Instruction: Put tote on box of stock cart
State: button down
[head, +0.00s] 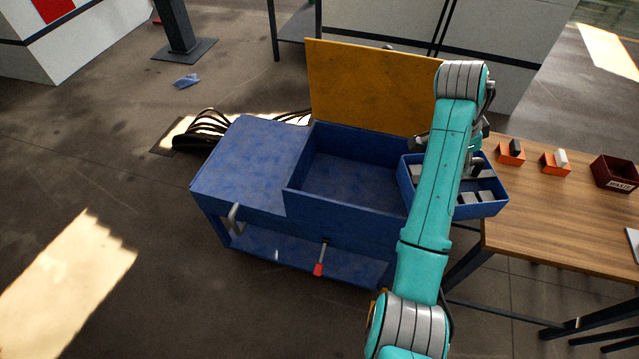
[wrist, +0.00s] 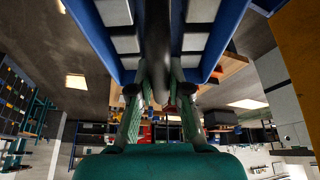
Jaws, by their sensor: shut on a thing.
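The stock cart (head: 245,170) is blue, with an open-topped box (head: 340,206) on its right part. The box's yellow lid (head: 365,85) stands raised at the back, and its visible floor is bare. The blue tote (head: 484,211) holds several grey blocks and appears at the box's right side, partly hidden behind my arm. My gripper (wrist: 158,92) is shut on the tote's dark central handle in the wrist view, with the tote's blue wall (wrist: 226,35) beside it. In the head view my arm hides most of the grip. The tote's exact height above the cart is unclear.
A wooden table (head: 560,215) stands on the right, close to the tote. It carries two small orange holders (head: 511,157) (head: 553,168) and a dark red bin (head: 614,173). A red-tipped lever (head: 320,262) sticks out from the cart's front. Floor to the left is mostly clear.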

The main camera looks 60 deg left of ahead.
aim_at(358, 194)
jog(key=u, duration=0.85)
